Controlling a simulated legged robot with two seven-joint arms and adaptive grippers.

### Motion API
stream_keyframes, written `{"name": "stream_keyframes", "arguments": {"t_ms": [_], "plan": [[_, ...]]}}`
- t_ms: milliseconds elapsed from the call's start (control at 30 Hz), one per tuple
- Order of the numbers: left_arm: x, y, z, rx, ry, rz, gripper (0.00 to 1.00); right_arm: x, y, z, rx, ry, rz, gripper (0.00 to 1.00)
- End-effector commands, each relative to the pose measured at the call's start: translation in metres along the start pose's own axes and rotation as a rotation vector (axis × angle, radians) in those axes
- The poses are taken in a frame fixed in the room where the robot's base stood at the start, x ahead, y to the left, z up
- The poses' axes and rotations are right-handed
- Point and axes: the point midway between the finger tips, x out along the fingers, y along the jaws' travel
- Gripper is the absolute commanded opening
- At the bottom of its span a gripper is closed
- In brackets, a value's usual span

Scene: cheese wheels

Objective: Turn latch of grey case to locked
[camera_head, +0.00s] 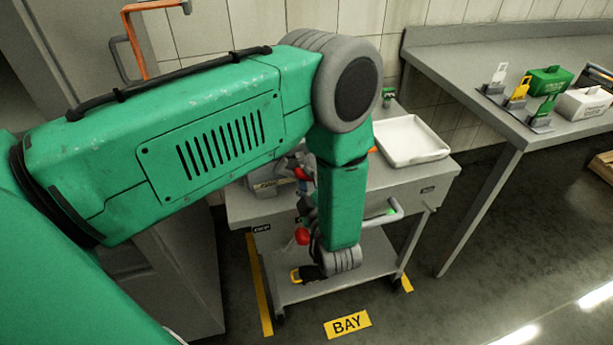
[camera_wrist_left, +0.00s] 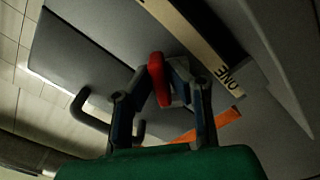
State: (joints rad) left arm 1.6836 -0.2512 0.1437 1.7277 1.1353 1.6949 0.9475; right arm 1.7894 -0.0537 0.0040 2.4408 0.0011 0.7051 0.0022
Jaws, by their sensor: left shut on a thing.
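A grey case (camera_head: 268,187) stands on the cart, mostly hidden behind my left arm. In the head view my left gripper is largely covered by my own arm, with a red piece (camera_head: 302,174) showing beside the case. In the left wrist view my left gripper (camera_wrist_left: 163,78) has its fingers closed in on a red latch-like piece (camera_wrist_left: 157,88). A grey surface lies behind the fingers, with a pale strip (camera_wrist_left: 195,35) lettered "ONE". I cannot tell which way the latch is turned. My right gripper is in neither view.
The grey cart (camera_head: 240,210) carries a white tray (camera_head: 408,141) at its right. A bench (camera_head: 450,65) at the right holds padlock-like items (camera_head: 518,92), a green box (camera_head: 550,80) and a white box (camera_head: 585,103). A floor plate (camera_head: 347,325) reads "BAY".

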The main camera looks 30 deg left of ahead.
Motion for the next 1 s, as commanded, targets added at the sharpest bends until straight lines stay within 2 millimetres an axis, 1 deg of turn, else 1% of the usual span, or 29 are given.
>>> {"name": "stream_keyframes", "arguments": {"t_ms": [267,467,667,1000], "plan": [[0.0051,-0.0010,-0.0018,0.004,-0.001,0.002,0.00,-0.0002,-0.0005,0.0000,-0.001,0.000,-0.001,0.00],[0.0031,-0.0007,-0.0009,0.075,0.001,0.001,0.00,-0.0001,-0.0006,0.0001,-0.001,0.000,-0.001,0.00],[0.0014,-0.0017,-0.0002,0.217,-0.001,0.000,0.00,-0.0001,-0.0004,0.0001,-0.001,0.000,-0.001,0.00],[-0.0005,-0.0031,0.0008,0.534,-0.007,0.000,0.00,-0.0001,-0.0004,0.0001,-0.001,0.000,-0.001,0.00]]}}
